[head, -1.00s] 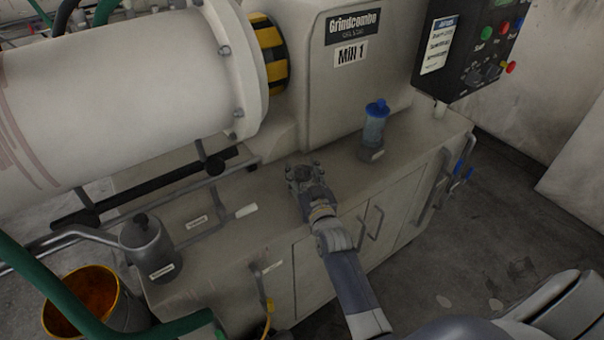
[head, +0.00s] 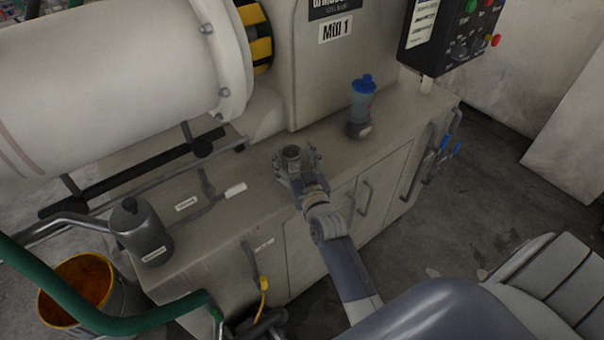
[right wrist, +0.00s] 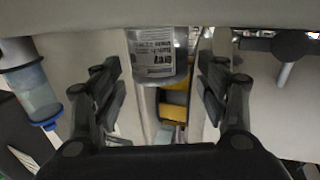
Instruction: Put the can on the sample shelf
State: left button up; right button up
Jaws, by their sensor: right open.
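A small grey can (head: 291,153) stands upright on the cabinet top in the head view. My right gripper (head: 294,162) is at the can, with its open fingers on either side of it. In the right wrist view the can (right wrist: 157,62) appears upside down, with a printed label, between the spread fingers of the right gripper (right wrist: 161,78). A gap shows on both sides of the can there. My left gripper is not in view. I cannot make out a sample shelf in either view.
A clear bottle with a blue cap (head: 361,97) stands on the counter behind and right of the can. A grey jug (head: 141,232) stands at the left end. Pipes run along the left. Mill 1 (head: 340,60) rises behind. A bucket (head: 105,290) is on the floor.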

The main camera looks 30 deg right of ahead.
aim_at(291, 163)
jog(key=shift+o, duration=0.4)
jog(key=s+a, duration=0.1)
jog(key=s, duration=0.7)
jog(key=shift+s+a+b, duration=0.3)
jog(key=shift+s, duration=0.1)
jog(key=shift+o, duration=0.2)
jog(key=shift+s, duration=0.15)
jog(key=f+b, duration=0.1)
jog(key=b, duration=0.2)
jog(key=w+b, duration=0.1)
jog(key=b, duration=0.2)
jog(key=shift+a+f, duration=0.4)
jog(key=shift+w+r, duration=0.15)
jog(key=shift+w, duration=0.1)
jog(key=w, duration=0.2)
jog(key=w+d, duration=0.1)
jog(key=w, duration=0.1)
jog(key=shift+w+r, duration=0.1)
jog(key=shift+w, duration=0.15)
jog(key=w, duration=0.1)
jog(key=w+d, duration=0.1)
jog(key=w, duration=0.1)
jog(key=w+p, duration=0.1)
jog(key=w, duration=0.1)
jog(key=shift+w+d+f, duration=0.2)
jog(key=shift+w+d, duration=0.05)
jog(key=shift+d, duration=0.15)
jog(key=c, duration=1.2)
jog(key=shift+r, duration=0.2)
jog(key=shift+c, duration=0.2)
